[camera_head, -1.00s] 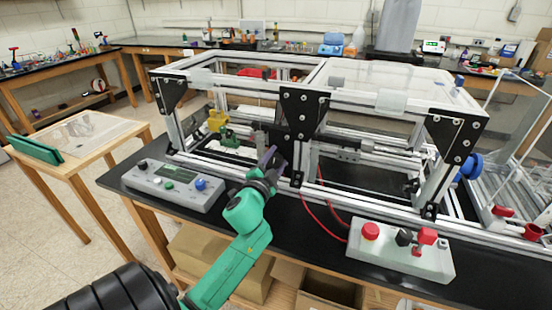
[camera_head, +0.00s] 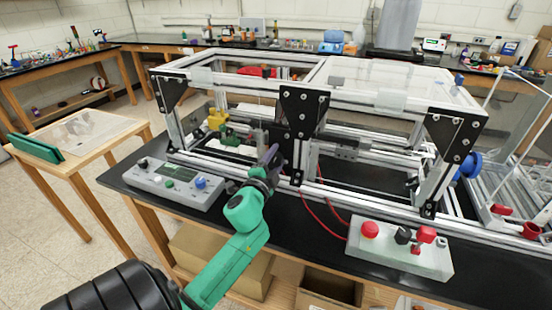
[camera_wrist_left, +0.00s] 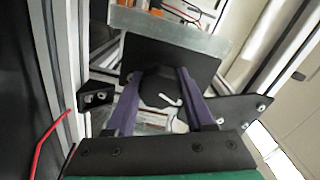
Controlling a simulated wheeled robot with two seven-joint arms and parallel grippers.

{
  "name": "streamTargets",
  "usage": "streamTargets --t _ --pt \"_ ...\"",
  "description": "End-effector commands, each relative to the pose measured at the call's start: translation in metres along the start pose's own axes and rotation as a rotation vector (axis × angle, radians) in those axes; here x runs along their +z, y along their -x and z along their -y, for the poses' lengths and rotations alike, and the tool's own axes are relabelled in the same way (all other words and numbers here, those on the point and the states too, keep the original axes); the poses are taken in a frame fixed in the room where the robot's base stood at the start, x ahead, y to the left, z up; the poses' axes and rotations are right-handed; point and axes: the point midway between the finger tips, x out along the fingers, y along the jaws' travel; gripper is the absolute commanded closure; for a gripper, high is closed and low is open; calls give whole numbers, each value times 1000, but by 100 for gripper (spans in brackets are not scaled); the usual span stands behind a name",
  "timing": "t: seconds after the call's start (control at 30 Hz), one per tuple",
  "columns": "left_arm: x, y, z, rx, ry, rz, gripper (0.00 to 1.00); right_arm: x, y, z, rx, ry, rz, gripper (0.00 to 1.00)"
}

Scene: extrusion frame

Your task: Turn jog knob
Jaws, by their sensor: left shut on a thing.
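A grey control box (camera_head: 172,188) stands on the black bench at the front left. I cannot tell which control is the jog knob. My left gripper (camera_head: 271,155) is to the right of this box and above it, beside the middle post of the extrusion frame. In the left wrist view its purple fingers (camera_wrist_left: 158,100) are on both sides of a dark part (camera_wrist_left: 158,85) below a black plate (camera_wrist_left: 170,60). My right gripper is not in view.
The extrusion frame (camera_head: 370,200) fills the middle of the bench, with black brackets and a larger blue knob (camera_head: 467,167) at its right. A second control box (camera_head: 400,255) with a red button is front right. Red cables (camera_head: 315,215) run between.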

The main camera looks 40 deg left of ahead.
Motion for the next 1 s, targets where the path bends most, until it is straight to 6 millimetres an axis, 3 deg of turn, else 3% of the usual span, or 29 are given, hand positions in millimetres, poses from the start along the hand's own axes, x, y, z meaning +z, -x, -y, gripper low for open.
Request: streamTargets --t 0.47,0.67,1.0 --pt "0 8 -2 2 2 0 34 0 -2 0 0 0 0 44" --pt "2 43 -5 5 2 1 34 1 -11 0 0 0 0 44" --pt "3 129 -7 6 3 4 34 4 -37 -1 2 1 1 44"
